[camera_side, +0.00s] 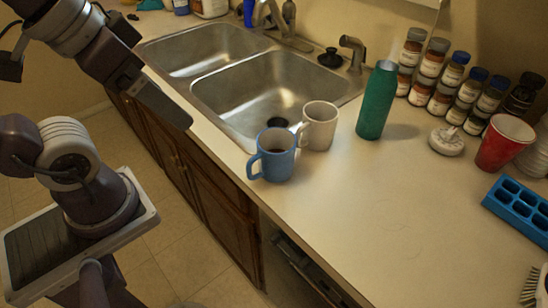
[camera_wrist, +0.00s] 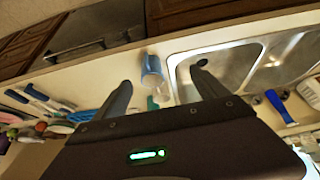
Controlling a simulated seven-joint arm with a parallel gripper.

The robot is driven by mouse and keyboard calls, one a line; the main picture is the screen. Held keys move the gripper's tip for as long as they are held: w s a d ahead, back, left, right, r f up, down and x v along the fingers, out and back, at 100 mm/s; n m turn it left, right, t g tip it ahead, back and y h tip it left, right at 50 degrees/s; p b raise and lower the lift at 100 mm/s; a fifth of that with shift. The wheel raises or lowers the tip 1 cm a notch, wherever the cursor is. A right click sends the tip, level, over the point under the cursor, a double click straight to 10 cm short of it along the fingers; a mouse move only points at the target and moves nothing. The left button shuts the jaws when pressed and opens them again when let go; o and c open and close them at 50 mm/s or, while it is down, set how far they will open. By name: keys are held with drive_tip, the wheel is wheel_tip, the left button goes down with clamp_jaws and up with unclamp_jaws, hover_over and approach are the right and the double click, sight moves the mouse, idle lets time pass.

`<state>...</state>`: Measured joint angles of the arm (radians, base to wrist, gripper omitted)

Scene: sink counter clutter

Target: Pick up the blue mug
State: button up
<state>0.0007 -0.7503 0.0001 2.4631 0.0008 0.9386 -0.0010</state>
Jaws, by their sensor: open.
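The blue mug (camera_side: 273,157) stands upright on the counter near its front edge, with its handle toward the left in the side view. It also shows in the wrist view (camera_wrist: 151,66), between and beyond my fingers. A white mug (camera_side: 319,126) stands close behind it, to the right, and shows less clearly in the wrist view (camera_wrist: 160,89). My gripper (camera_side: 184,122) is open and empty, above and to the left of the blue mug in the side view. Both fingers show in the wrist view (camera_wrist: 161,84), apart from the mug.
The double sink (camera_side: 262,92) lies left of and behind the mugs. A green bottle (camera_side: 377,101) stands to the right of the white mug. Farther right are several spice jars, a red cup (camera_side: 503,143) and a blue tray (camera_side: 518,207). The counter in front of the bottle is clear.

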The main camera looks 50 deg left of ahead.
drive_tip(key=w+d+r+n+g+h, duration=0.35)
drive_tip(key=w+n+g+h, duration=0.3)
drive_tip(key=n, duration=0.45)
drive_tip(key=w+a+n+t+h, duration=0.3)
drive_tip(key=w+a+n+h, duration=0.2)
drive_tip(key=w+n+h, duration=0.35)
drive_tip(key=y, duration=0.2)
approach(276, 154)
drive_tip(key=shift+n+t, duration=0.35)
drive_tip(key=f, duration=0.1)
drive_tip(key=w+f, duration=0.1)
drive_tip(key=f, duration=0.1)
drive_tip(key=w+f, duration=0.1)
drive_tip(key=f, duration=0.1)
drive_tip(key=shift+w+a, duration=0.25)
drive_tip(key=x, duration=0.7)
drive_tip(key=shift+w+d+f, duration=0.15)
drive_tip(key=shift+f, duration=0.15)
drive_tip(key=c, duration=1.5)
